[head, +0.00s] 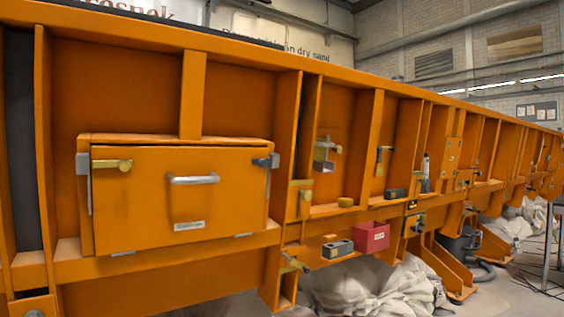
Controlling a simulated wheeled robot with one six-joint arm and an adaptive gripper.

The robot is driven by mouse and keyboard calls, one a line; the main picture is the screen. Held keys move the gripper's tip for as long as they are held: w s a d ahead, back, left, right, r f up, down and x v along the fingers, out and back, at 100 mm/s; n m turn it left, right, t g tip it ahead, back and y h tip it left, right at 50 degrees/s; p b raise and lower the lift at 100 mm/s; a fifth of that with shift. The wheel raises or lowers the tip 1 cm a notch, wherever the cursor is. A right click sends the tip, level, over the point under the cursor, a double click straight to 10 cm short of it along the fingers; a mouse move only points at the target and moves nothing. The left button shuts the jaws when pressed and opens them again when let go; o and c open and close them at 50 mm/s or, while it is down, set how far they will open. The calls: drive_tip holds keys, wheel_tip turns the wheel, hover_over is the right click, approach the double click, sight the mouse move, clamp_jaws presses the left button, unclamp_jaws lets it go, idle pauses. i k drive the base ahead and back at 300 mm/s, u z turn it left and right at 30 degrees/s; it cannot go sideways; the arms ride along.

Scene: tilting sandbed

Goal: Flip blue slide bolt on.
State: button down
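No plainly blue slide bolt stands out in the head view. A grey, slightly bluish latch (266,161) sits at the upper right edge of the orange cabinet door (140,205); I cannot tell whether it is the blue slide bolt or how it is set. A latch with a yellow handle (112,165) sits at the door's upper left edge, its handle lying roughly level. A silver handle (194,179) is on the door, which looks shut. Other small fittings farther right are too small to tell. My gripper is not in view.
The orange sandbed wall (240,105) runs away to the right with upright ribs. A red box (371,238) and a grey block (338,248) stand on a low ledge. White sacks (375,290) lie beneath. Cables lie on the floor at the right.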

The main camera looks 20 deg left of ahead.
sight(263, 162)
drive_tip(key=u, duration=0.4)
drive_tip(key=i, duration=0.65)
drive_tip(key=u, duration=1.1)
drive_tip(key=i, duration=0.35)
drive_tip(key=u, duration=0.35)
